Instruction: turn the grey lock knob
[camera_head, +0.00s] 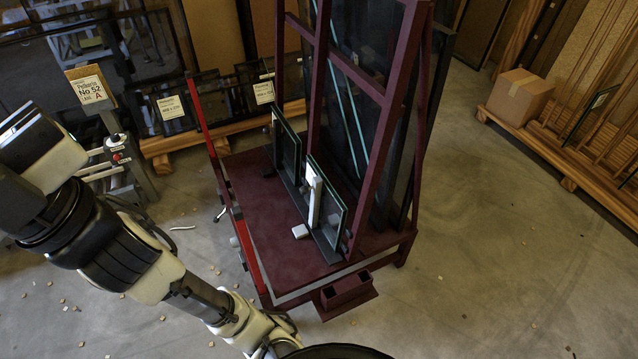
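I cannot tell which of these, if either, is the lock knob. My arm reaches from the left edge down to the bottom middle. Its far end leaves the picture or is hidden, and no gripper fingers show. My visible arm links are apart from both grey pieces in the picture.
Small glass panes (328,215) and a tall dark red rack (365,120) stand on the cart. A cardboard box (519,96) rests on pallets at right. Floor at right is mostly open, with small scraps.

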